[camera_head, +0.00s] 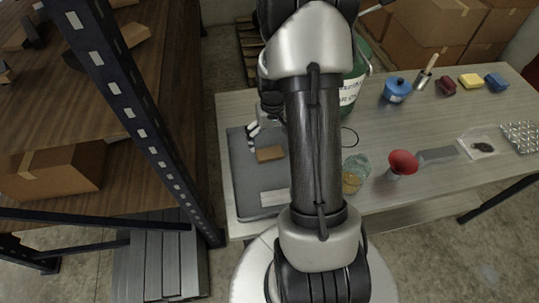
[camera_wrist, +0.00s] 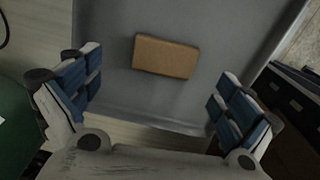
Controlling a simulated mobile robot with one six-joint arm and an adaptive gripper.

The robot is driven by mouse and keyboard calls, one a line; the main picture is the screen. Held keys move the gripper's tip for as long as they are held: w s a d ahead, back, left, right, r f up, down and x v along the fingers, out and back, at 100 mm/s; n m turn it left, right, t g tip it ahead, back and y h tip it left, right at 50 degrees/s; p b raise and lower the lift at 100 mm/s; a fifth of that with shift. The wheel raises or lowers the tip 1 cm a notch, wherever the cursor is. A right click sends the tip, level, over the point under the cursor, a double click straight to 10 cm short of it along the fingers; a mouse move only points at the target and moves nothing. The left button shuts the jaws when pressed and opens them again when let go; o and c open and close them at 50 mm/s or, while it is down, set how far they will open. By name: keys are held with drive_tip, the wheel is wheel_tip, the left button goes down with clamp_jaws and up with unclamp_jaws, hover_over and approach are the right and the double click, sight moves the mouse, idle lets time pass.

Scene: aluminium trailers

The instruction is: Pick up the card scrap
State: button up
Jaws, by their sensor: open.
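The card scrap (camera_head: 270,153) is a small brown rectangular piece lying on the grey tray (camera_head: 240,185) at the left end of the table. It also shows in the wrist view (camera_wrist: 166,57), near the top middle. My gripper (camera_head: 254,131) is just behind the scrap in the head view, partly hidden by my arm. In the wrist view my gripper (camera_wrist: 153,100) is open, with blue-padded fingers wide apart at left and right. The scrap lies beyond the fingertips, between their lines, and nothing is held.
A white label (camera_head: 273,197) lies on the tray. A glass jar (camera_head: 355,174), a red funnel (camera_head: 402,163), a green bottle (camera_head: 353,85) and a blue pot (camera_head: 397,89) stand right of my arm. A dark shelf post (camera_head: 130,115) rises left of the table.

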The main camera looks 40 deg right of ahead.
sight(270, 152)
drive_tip(key=f, duration=0.2)
drive_tip(key=f+b, duration=0.1)
drive_tip(key=f, duration=0.2)
drive_tip(key=shift+w+a+f+b, duration=0.25)
drive_tip(key=shift+a+f+b, duration=0.05)
drive_tip(key=shift+b, duration=0.1)
drive_tip(key=shift+r, duration=0.1)
drive_tip(key=shift+c, duration=0.2)
drive_tip(key=c, duration=0.8)
